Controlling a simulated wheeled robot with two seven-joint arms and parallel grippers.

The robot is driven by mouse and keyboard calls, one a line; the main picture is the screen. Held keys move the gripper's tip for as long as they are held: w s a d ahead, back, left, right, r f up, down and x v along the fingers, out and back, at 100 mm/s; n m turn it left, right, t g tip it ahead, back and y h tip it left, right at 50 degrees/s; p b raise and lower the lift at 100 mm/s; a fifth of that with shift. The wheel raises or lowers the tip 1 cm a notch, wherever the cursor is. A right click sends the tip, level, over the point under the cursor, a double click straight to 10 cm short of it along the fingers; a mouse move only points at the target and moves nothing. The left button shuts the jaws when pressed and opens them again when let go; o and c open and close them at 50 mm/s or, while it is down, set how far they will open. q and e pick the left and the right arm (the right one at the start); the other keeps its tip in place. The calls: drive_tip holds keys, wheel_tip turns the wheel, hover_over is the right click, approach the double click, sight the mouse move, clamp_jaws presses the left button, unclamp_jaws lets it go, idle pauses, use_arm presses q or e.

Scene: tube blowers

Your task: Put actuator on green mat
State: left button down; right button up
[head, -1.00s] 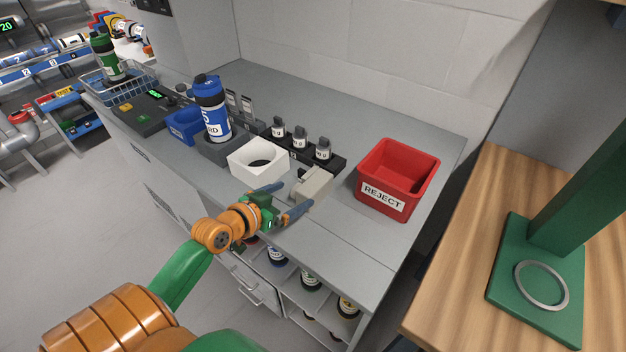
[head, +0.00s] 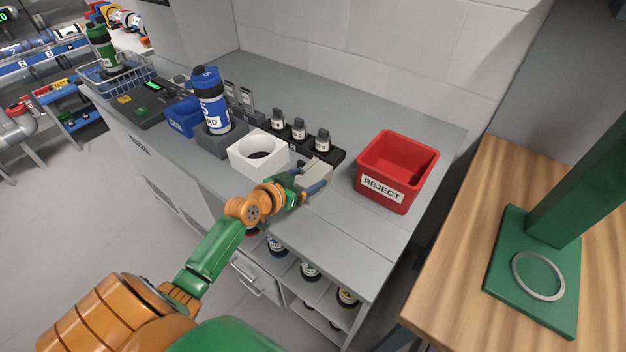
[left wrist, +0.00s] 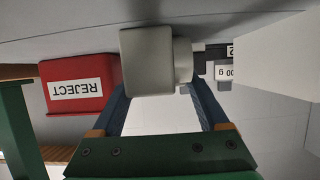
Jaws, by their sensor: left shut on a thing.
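A light grey block with a paler projecting part, which I take to be the actuator (head: 316,173), is on or just above the grey bench in front of the black weight rack. My left gripper (head: 306,185) is shut on it, a finger on each side. In the left wrist view the grey block (left wrist: 147,65) shows between the blue fingers of the left gripper (left wrist: 158,88). I cannot tell whether it is clear of the bench. No separate green mat is plain; a flat green plate (head: 508,281) under a green column lies on the wooden table at right. My right gripper is out of view.
A red REJECT bin (head: 408,202) stands right of the actuator. A white block with a round hole (head: 245,165) is left of it. Several weights sit in the black rack (head: 333,156) behind. A metal ring (head: 538,276) lies on the green plate. The bench front right is clear.

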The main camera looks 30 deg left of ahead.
sight(307, 178)
use_arm(q)
drive_tip(key=shift+r, duration=0.1)
drive_tip(key=shift+r, duration=0.3)
wheel_tip(307, 178, up, 3)
drive_tip(key=shift+d+r+p, duration=0.1)
drive_tip(key=shift+p, duration=0.2)
drive_tip(key=s+r, duration=0.1)
drive_tip(key=s+d+r+p, duration=0.1)
drive_tip(key=r, duration=0.1)
drive_tip(key=s+d+r, duration=0.1)
drive_tip(key=shift+s+r, duration=0.15)
drive_tip(key=s+d+r+m+g+h+p, duration=0.3)
drive_tip(key=s+d+r+m+g+h, duration=0.2)
drive_tip(key=s+d+r+m+h, duration=0.4)
drive_tip(key=s+d+r+m, duration=0.1)
drive_tip(key=s+d, duration=0.1)
drive_tip(key=s, duration=0.3)
drive_tip(key=shift+d+r+g+h+p, duration=0.3)
drive_tip(key=shift+d+g+h+p, duration=0.05)
drive_tip(key=shift+g+h, duration=0.05)
